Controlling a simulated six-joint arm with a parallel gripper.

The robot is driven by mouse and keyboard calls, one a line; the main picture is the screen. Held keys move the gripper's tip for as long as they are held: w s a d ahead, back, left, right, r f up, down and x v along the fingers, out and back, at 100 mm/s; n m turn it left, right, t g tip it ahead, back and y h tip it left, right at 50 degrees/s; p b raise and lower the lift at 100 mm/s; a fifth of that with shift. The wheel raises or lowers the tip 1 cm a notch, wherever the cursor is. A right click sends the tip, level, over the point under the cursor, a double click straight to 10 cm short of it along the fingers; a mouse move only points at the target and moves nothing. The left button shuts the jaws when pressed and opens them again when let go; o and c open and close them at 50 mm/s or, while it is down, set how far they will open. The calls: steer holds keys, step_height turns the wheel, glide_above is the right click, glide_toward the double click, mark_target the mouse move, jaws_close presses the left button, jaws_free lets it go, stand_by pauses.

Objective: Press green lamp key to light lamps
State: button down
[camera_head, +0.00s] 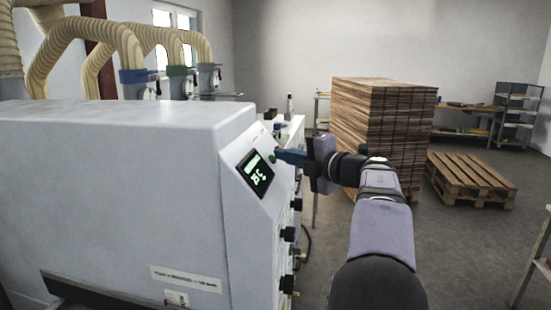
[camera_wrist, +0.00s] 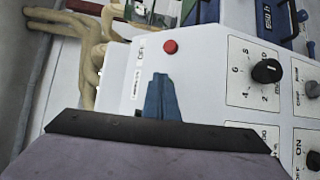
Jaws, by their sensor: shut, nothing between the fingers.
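My gripper (camera_head: 277,153) is shut and empty, its blue fingers together, at the sloped front panel of the white machine (camera_head: 130,150). In the wrist view the closed fingers (camera_wrist: 160,82) point at the white panel, just below a red button (camera_wrist: 170,46). A small dark green round spot (camera_head: 272,158) shows by the fingertips in the head view; it may be the green lamp key, but it is too small to be sure. No green key shows clearly in the wrist view. I cannot tell whether the fingertips touch the panel.
A dark display (camera_head: 256,173) with lit green figures sits left of the fingers. A black dial knob (camera_wrist: 267,70) and other knobs lie to the right in the wrist view. Hoses (camera_head: 85,35) rise behind the machine. A stack of boards (camera_head: 400,115) and a pallet (camera_head: 470,180) stand farther back.

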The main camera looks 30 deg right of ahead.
steer(key=shift+s+d+r+p, duration=0.5)
steer(key=shift+p, duration=0.15)
stand_by(0.3)
steer(key=s+d+r+p, duration=0.2)
steer(key=r+p, duration=0.1)
steer(key=shift+s+d+r, duration=0.1)
steer(key=shift+s+d, duration=0.3)
stand_by(0.7)
